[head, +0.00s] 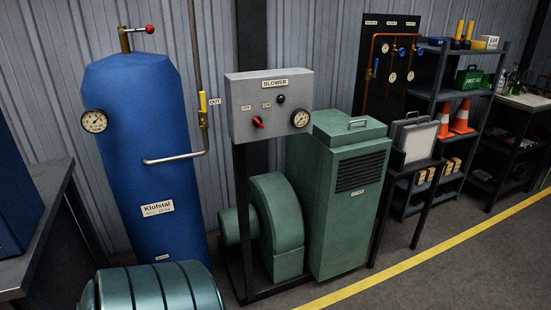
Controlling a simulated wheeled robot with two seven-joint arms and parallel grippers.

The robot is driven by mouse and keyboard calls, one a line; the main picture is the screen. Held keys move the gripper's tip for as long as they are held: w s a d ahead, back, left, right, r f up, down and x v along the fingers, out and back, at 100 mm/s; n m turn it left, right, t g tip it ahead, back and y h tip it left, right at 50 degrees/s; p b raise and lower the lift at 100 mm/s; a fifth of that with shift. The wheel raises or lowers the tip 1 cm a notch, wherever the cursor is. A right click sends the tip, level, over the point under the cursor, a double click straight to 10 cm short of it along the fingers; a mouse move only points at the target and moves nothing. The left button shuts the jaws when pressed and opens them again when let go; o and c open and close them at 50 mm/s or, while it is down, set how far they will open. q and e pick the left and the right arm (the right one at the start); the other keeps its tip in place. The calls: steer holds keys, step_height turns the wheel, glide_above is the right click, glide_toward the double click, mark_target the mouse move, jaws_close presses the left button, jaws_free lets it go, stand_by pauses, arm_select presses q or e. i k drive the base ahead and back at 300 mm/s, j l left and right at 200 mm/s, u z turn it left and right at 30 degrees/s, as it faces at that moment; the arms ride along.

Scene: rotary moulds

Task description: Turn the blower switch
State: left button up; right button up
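The blower control box (269,104) is a grey panel on a dark stand, labelled BLOWER, near the middle of the head view. Its red rotary switch (258,122) sits at the lower left of the panel, below the OFF and ON labels. The knob appears tilted; I cannot tell its exact setting. A dark green lamp (281,98) and a round gauge (300,118) are to its right. The green blower (276,225) stands below the box. Neither of my grippers is in view.
A blue tank (146,165) with a pipe stands left of the box. A green cabinet (345,195) stands right of it. A ribbed green drum (152,288) is at the lower left. The floor (440,270) at the lower right is clear, crossed by a yellow line (420,258).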

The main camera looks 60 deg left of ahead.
mark_target(257, 122)
steer(key=j+u, duration=0.15)
steer(key=u, duration=1.6)
steer(key=i+l, duration=0.05)
steer(key=l, duration=0.05)
